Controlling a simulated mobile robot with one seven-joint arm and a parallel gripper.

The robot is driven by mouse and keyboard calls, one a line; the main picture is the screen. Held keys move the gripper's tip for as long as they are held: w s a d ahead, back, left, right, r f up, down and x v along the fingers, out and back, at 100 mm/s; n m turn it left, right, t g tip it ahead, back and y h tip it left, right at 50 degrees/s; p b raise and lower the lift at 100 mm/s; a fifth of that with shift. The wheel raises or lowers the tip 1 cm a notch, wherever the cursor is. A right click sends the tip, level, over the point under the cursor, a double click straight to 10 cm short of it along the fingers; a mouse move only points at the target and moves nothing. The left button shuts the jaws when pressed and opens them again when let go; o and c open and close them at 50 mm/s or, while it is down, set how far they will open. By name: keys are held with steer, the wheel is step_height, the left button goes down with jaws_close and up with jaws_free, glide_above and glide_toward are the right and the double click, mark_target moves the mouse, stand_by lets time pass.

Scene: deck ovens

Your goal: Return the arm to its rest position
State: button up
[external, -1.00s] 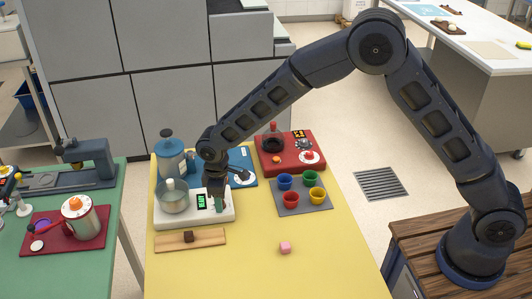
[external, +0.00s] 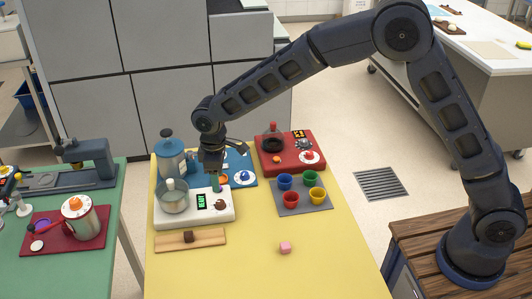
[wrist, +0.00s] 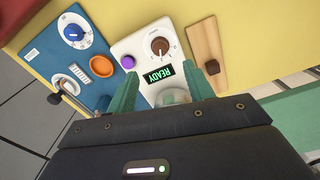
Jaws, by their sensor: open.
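My gripper (external: 215,185) is above the white machine (external: 225,215) on the yellow table, pointing down. In the wrist view its two green fingers (wrist: 166,92) are apart, with nothing held between them. The white machine also shows in the wrist view (wrist: 142,46), with a lit READY display, a brown knob (wrist: 160,46) and a purple button (wrist: 128,62). A glass pot (external: 174,196) stands on the machine's left part. My arm reaches in from the right, raised and bent at the elbow.
A blue machine (external: 243,163) with a blue canister stands behind, and a red machine (external: 290,165) at the back right. Several coloured cups stand on a grey mat (external: 290,211). A wooden board (external: 165,240) holds a brown cube.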

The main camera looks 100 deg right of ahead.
steer(key=shift+r, duration=0.75)
steer(key=s+a+r+n+t, duration=0.1)
steer(key=s+a+r, duration=0.6)
steer(key=a+r, duration=0.3)
steer(key=s+a+r+t, duration=0.1)
steer(key=s+a+r, duration=0.6)
steer(key=a+r, duration=0.4)
steer(key=s+a+t, duration=0.1)
steer(key=s+a, duration=0.3)
steer(key=s, duration=0.5)
steer(key=s+a+n, duration=0.1)
steer(key=s+a, duration=0.4)
steer(key=s, duration=0.5)
steer(key=s+a+r+t, duration=0.1)
steer(key=s+a, duration=0.4)
steer(key=s, duration=0.5)
steer(key=shift+a+n+t, duration=0.15)
steer(key=shift+n+t, duration=0.15)
steer(key=shift+r, duration=0.15)
